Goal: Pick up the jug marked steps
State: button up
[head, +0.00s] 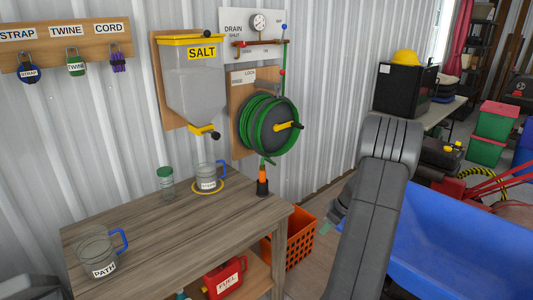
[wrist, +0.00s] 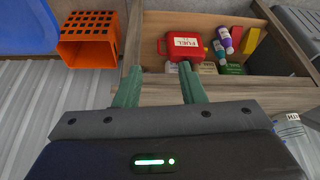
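A clear jug (head: 208,174) with a blue handle stands upright on a yellow ring at the back of the wooden bench; its small label is hard to read. A second clear jug (head: 97,250) with a blue handle, marked PATH, stands at the bench's front left. Part of a labelled clear jug (wrist: 290,132) also shows at the right edge of the wrist view. My gripper (wrist: 158,82) has its two green fingers apart with nothing between them, facing the bench's lower shelf. In the head view my arm hides most of it, to the right of the bench.
A green-lidded jar (head: 166,183) stands left of the back jug. The hose reel (head: 270,125) and salt bin (head: 193,80) hang above the bench. An orange crate (head: 290,240) sits right of it. A red fuel can (wrist: 183,46) and bottles are on the shelf. The bench's middle is clear.

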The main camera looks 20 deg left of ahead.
aim_at(211, 172)
jog(key=i+l+u, duration=0.15)
jog(key=i+u, duration=0.35)
jog(key=i+l+u, duration=0.5)
jog(key=i, duration=0.15)
jog(key=i+l+u, duration=0.8)
jog(key=l+u, duration=0.15)
jog(key=l, duration=0.3)
